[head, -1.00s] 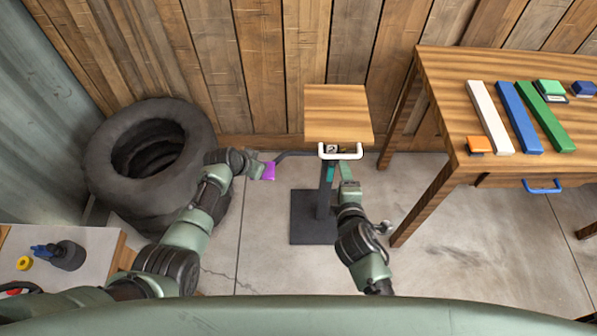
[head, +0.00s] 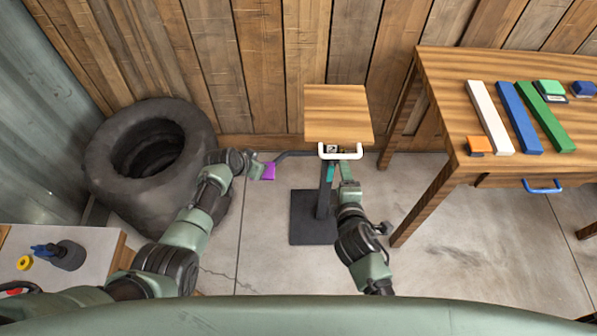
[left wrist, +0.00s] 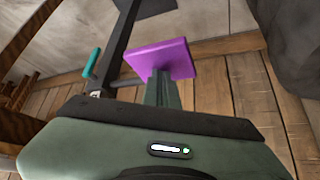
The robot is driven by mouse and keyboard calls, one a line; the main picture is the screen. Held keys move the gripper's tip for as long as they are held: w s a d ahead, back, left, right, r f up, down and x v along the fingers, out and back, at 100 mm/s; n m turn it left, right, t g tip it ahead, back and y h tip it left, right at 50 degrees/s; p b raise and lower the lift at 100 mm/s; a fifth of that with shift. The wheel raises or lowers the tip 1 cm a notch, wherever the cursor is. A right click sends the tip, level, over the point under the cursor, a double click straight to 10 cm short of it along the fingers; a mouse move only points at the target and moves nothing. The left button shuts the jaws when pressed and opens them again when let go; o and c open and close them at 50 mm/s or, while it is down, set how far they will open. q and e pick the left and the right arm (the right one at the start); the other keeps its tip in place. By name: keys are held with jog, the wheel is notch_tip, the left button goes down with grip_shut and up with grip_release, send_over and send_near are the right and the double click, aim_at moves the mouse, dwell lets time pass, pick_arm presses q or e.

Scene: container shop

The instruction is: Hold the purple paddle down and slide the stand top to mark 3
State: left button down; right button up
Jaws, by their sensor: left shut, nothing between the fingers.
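The stand has a square wooden top (head: 338,110), a white handle (head: 341,155) at its near edge, a dark post (head: 325,195) and a dark base plate (head: 303,232). A small number label (head: 331,149) shows under the top; its digit is too small to read. The purple paddle (head: 268,171) sits on a dark arm left of the post. My left gripper (head: 258,170) is shut with its tips at the paddle; in the left wrist view they meet the purple paddle (left wrist: 160,58). My right gripper (head: 347,168) is at the white handle; its fingers are too small to judge.
A teal piece (head: 330,172) is on the post. Black tyres (head: 110,190) stand at left. A wooden table (head: 445,80) with coloured bars and a blue drawer handle (head: 543,186) is at right. A plank wall stands close behind. The floor right of my right arm is clear.

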pick_arm(q)
jog(key=shift+s, duration=0.1)
dwell(0.3)
notch_tip(320, 180, up, 7)
jog(key=p, duration=0.6)
jog(key=shift+p, duration=0.3)
jog(key=shift+f, duration=0.1)
